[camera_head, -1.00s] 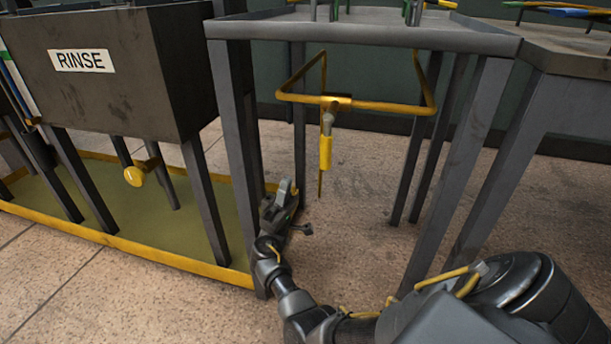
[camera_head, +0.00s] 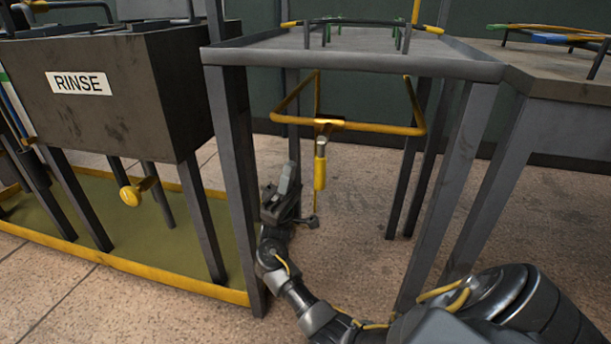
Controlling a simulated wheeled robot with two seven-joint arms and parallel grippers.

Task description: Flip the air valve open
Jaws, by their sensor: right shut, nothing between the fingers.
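The air valve's yellow lever (camera_head: 320,171) hangs straight down from a fitting on the yellow pipe (camera_head: 370,127) under the middle rack table, in the head view. My right gripper (camera_head: 287,178) is shut and empty, fingers pointing up. In the picture it is just left of the lever, level with its lower part, with a small gap between them. I cannot tell the distance in depth. My left gripper is not in view.
The rack table (camera_head: 355,62) stands over the valve, and its grey legs flank my right arm. A dark RINSE tank (camera_head: 150,120) over a yellow-edged tray (camera_head: 120,262) stands at left. Another bench (camera_head: 560,90) is at right. The floor under the table is clear.

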